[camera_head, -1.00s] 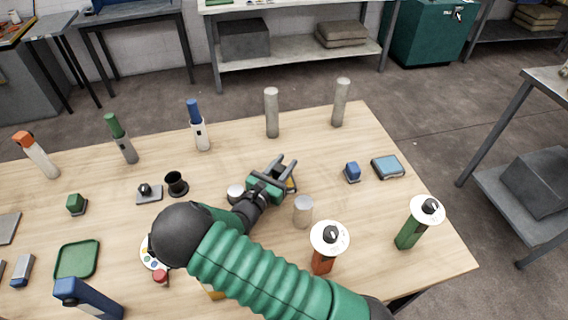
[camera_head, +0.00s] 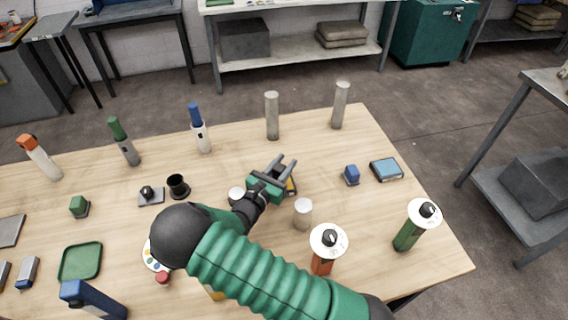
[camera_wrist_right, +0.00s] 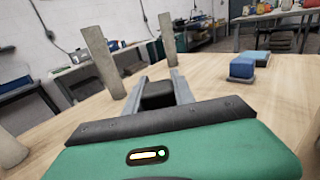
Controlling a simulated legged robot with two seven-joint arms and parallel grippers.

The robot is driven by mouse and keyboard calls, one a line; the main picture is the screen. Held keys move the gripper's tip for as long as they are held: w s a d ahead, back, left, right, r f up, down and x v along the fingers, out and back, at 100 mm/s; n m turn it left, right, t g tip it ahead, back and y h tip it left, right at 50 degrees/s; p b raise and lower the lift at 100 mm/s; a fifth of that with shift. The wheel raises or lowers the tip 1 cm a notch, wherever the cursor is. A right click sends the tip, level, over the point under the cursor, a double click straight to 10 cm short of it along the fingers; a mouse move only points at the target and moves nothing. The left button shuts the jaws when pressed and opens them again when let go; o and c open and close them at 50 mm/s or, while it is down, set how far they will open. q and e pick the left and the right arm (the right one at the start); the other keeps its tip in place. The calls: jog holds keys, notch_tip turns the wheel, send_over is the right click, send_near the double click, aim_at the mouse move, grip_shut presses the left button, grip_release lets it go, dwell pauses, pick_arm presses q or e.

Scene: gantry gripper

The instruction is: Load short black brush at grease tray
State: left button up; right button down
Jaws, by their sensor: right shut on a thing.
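My right gripper (camera_head: 281,170) is low over the middle of the wooden table, its fingers pointing away from me. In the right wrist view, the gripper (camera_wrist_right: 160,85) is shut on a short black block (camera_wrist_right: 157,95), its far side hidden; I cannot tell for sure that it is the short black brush. A dark thing with a yellow mark (camera_head: 291,187) shows beside the gripper, partly hidden by it. A green shallow tray (camera_head: 81,262), empty, lies at the table's left; whether it is the grease tray is unclear. My left gripper is not in view.
Two grey posts (camera_head: 272,116) (camera_head: 340,105) stand beyond the gripper. A grey cylinder (camera_head: 303,213), a red white-topped canister (camera_head: 325,247) and a green one (camera_head: 416,226) stand to its right. A black cup (camera_head: 177,186) stands left. Blue blocks (camera_head: 351,175) (camera_head: 387,169) lie right.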

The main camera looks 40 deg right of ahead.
notch_tip(320, 180, up, 5)
jog(key=p, duration=0.4)
jog(key=shift+r, duration=0.2)
dwell(0.3)
